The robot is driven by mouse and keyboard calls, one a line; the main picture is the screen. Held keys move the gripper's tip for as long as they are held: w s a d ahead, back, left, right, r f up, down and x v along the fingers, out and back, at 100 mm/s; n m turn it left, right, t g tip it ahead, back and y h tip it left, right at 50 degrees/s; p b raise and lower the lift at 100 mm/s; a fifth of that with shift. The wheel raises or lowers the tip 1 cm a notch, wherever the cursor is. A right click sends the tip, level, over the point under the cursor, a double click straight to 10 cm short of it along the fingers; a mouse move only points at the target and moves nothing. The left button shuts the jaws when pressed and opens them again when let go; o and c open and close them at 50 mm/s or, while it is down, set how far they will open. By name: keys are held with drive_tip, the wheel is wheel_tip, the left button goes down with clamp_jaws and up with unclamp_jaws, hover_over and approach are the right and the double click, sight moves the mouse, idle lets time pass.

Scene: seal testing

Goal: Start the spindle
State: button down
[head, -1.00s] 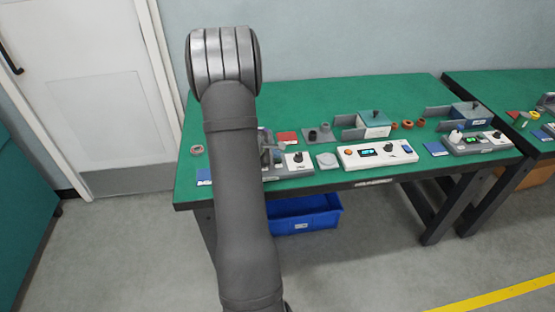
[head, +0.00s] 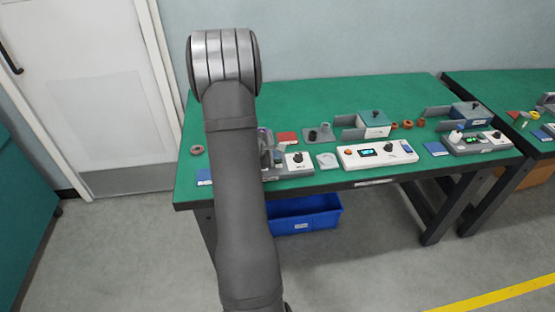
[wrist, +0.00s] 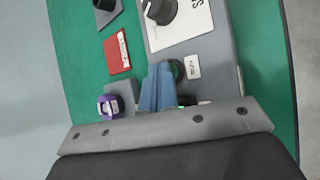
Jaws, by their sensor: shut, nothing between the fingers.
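The grey spindle unit (wrist: 219,62) fills the middle of the wrist view. It has a white panel with a black knob (wrist: 161,11), which also shows in the head view (head: 297,158). A round dark green button (wrist: 178,70) sits on the unit beside a small white label (wrist: 193,67), too small to read. My gripper (wrist: 158,70) is shut and empty, its blue-grey fingertips close beside the button and partly covering it. I cannot tell whether they touch it. A purple ringed part (wrist: 110,107) is left of the fingers. In the head view my arm hides much of the unit.
A red card (wrist: 117,53) lies left of the unit on the green bench (head: 330,95).

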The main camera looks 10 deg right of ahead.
drive_tip(key=shift+r, duration=0.8)
drive_tip(key=shift+r, duration=2.5)
drive_tip(key=shift+r, duration=1.9)
